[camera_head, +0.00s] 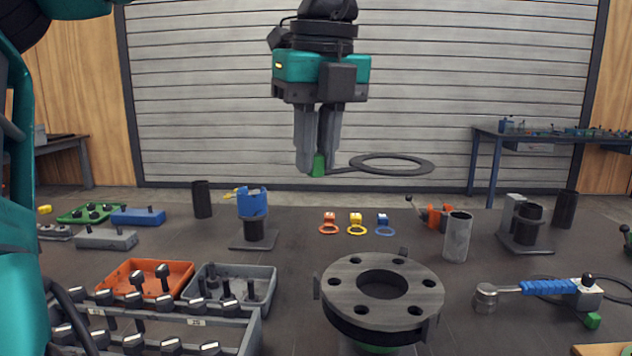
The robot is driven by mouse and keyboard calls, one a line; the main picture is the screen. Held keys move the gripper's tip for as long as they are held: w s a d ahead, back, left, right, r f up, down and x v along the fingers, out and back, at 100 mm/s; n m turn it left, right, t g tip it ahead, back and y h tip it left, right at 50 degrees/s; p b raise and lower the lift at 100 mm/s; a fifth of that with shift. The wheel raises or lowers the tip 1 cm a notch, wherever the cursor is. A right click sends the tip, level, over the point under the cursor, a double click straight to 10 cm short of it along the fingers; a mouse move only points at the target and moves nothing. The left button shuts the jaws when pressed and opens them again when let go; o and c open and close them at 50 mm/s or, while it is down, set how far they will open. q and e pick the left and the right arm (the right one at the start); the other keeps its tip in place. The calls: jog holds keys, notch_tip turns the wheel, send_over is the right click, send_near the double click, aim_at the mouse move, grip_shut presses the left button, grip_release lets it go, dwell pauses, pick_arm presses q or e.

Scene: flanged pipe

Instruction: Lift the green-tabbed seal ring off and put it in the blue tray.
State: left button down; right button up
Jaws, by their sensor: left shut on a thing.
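My left gripper (318,168) is at the upper middle, pointing down, shut on the green tab of a thin dark seal ring (428,165). The ring is held out to the right of the fingers, roughly level, in the air above the table and apart from the flange. The grey round pipe flange (345,290) stands at the front middle, with bolt holes around a wide central opening. Something green shows under it. I cannot make out a blue tray for certain. My right gripper is not in view.
An orange bin (183,268) and grey bins with bolts stand front left. A blue-handled hammer-like tool (549,287) lies at right, near a green piece (592,320) and dark loops. Small coloured rings (356,231), cylinders and stands fill the back. Dark table (290,300) shows bare left of the flange.

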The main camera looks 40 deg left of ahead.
pick_arm(q)
jog(key=shift+r, duration=0.6)
jog(key=shift+r, duration=0.1)
jog(key=shift+r+p, duration=2.35)
jog(key=shift+r, duration=0.15)
jog(key=shift+f, duration=0.1)
